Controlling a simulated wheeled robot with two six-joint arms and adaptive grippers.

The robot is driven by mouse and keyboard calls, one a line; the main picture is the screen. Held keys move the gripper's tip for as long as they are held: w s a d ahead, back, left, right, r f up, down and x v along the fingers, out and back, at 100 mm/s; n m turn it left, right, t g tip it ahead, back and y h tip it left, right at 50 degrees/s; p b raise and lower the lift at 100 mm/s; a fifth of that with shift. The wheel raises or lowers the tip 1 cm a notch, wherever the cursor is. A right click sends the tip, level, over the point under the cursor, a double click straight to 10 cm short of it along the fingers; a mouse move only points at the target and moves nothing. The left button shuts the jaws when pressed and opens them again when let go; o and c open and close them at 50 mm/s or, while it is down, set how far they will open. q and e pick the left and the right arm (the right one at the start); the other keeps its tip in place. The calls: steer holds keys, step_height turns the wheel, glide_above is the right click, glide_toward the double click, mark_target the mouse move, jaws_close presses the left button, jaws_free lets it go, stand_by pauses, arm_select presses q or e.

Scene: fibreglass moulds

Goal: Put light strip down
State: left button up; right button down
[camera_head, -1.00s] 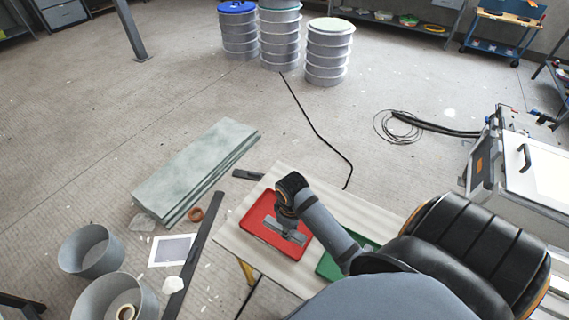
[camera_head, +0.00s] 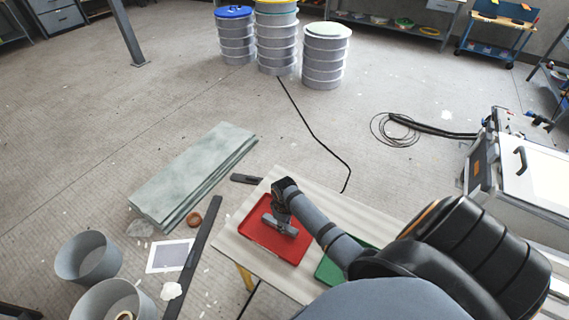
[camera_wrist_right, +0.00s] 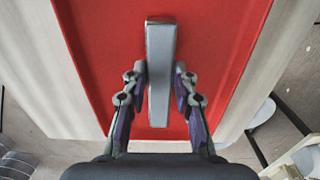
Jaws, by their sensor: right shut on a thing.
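The light strip (camera_wrist_right: 160,70) is a plain grey bar. In the right wrist view it lies lengthwise between the two fingers of my right gripper (camera_wrist_right: 162,85), which is shut on its sides. In the head view, the right gripper (camera_head: 282,212) and the strip (camera_head: 281,225) are over a red tray (camera_head: 264,246), which also fills the middle of the wrist view (camera_wrist_right: 215,50). I cannot tell whether the strip touches the tray floor. My left gripper is not in view.
The red tray sits on a pale table (camera_head: 228,243). A green tray (camera_head: 329,270) is beside it, partly hidden by my right arm. Grey-green boards (camera_head: 193,170), a dark bar (camera_head: 195,258) and grey buckets (camera_head: 88,256) are on the floor at left.

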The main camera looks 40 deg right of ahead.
steer(key=c, duration=1.1)
jaws_free()
steer(key=shift+f, duration=0.1)
steer(key=shift+o, duration=0.2)
step_height(320, 180, up, 12)
steer(key=shift+s, duration=0.1)
